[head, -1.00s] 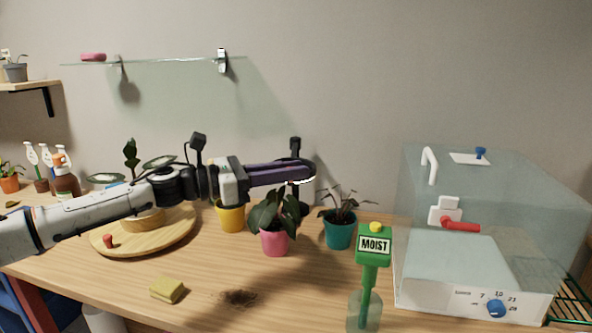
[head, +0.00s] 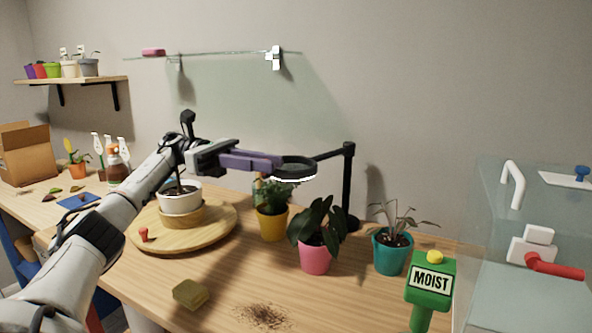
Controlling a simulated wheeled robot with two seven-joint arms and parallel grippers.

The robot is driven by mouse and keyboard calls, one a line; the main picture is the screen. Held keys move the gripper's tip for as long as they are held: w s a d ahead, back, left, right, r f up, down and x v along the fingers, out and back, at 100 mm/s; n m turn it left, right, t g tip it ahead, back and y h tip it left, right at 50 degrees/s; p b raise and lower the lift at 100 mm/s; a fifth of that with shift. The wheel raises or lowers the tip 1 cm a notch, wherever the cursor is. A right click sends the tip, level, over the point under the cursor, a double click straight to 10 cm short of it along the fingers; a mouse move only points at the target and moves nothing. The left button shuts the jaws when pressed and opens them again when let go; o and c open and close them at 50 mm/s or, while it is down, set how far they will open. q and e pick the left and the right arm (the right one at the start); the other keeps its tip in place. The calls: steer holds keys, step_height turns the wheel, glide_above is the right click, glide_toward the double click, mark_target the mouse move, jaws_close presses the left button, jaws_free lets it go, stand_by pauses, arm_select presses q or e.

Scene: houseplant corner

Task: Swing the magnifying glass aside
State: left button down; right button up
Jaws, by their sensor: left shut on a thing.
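The magnifying glass (head: 293,168) is a round dark-rimmed lens on a black jointed stand (head: 348,190) at the back of the table. Its arm reaches left from the post, and the lens hangs above the yellow pot. My left gripper (head: 278,163), with purple fingers, is shut on the near left rim of the magnifying glass. The exact grip on the rim is partly hidden by the fingers. My right gripper is not in view.
A wooden turntable (head: 222,222) holds a white pot (head: 181,200). A green moisture meter (head: 430,281) and a clear cabinet (head: 500,235) are at right. A glass shelf (head: 220,54) is above.

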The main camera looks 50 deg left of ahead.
arm_select(q)
steer(key=shift+a+r, duration=0.2)
steer(key=shift+a, duration=0.35)
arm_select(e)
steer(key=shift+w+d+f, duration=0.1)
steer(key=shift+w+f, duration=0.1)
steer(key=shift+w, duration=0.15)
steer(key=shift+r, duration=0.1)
arm_select(q)
steer(key=c, duration=1.7)
jaws_free()
steer(key=shift+g, duration=0.3)
steer(key=shift+o, duration=0.2)
